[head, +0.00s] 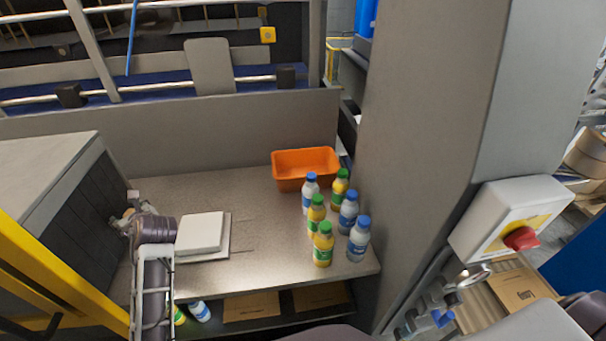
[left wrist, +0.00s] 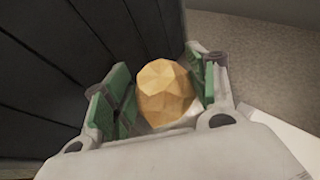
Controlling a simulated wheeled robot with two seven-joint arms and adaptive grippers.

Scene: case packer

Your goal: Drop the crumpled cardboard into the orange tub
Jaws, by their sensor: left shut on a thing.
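The crumpled cardboard is a tan, faceted lump (left wrist: 165,92) between the green-padded fingers of my left gripper in the left wrist view. My left gripper (left wrist: 160,98) is shut on it. In the head view my left gripper (head: 128,217) is at the left of the worktop, beside the dark ribbed side of a grey box; the cardboard is too small to make out clearly there. The orange tub (head: 306,177) stands at the back right of the worktop, well to the right of my left gripper. Its inside looks empty from here.
A white block on a flat plate (head: 201,233) lies just right of my left gripper. Several yellow and blue-capped bottles (head: 323,245) stand in front and to the right of the tub. The worktop (head: 262,225) between is clear. A grey post (head: 420,130) rises at right.

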